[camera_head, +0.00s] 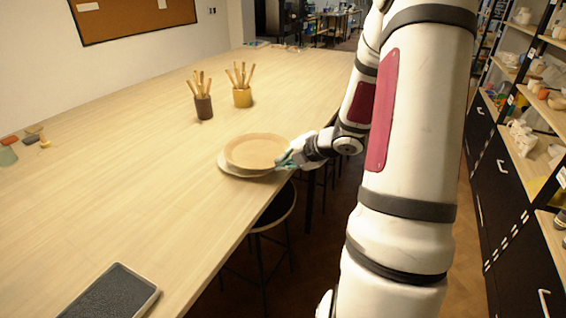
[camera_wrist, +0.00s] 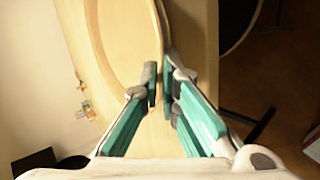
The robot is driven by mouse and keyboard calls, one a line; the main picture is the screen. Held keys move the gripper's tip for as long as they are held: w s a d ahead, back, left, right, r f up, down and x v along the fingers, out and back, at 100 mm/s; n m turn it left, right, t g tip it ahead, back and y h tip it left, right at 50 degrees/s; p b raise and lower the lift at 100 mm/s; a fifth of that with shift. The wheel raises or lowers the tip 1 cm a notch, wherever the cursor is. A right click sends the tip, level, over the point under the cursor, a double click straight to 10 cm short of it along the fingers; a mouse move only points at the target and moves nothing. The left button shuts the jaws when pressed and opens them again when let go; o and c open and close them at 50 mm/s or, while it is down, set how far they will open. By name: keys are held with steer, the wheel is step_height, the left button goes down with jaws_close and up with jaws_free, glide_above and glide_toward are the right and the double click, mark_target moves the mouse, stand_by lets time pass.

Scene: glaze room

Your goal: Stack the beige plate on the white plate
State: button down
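The beige plate (camera_head: 256,150) is over the white plate (camera_head: 228,168), set slightly to the right and far side of it. The white plate shows only as a pale rim along the left and near side; the rest is hidden. My gripper (camera_head: 289,159) is at the beige plate's right rim. In the wrist view, the fingertips (camera_wrist: 159,86) are close together with the rim of the beige plate (camera_wrist: 125,42) between them. I cannot tell whether the two plates touch.
Two tool cups, one brown (camera_head: 204,107) and one yellow (camera_head: 242,97), stand farther back on the wooden table (camera_head: 120,180). A dark grey tray (camera_head: 112,295) lies at the near left. Stools (camera_head: 278,208) stand by the table's right edge, and shelves (camera_head: 530,165) line the right.

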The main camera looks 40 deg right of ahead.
steer(key=shift+f, duration=0.1)
steer(key=shift+f, duration=0.35)
steer(key=shift+f+b, duration=0.15)
steer(key=shift+b, duration=0.15)
steer(key=c, duration=1.8)
jaws_free()
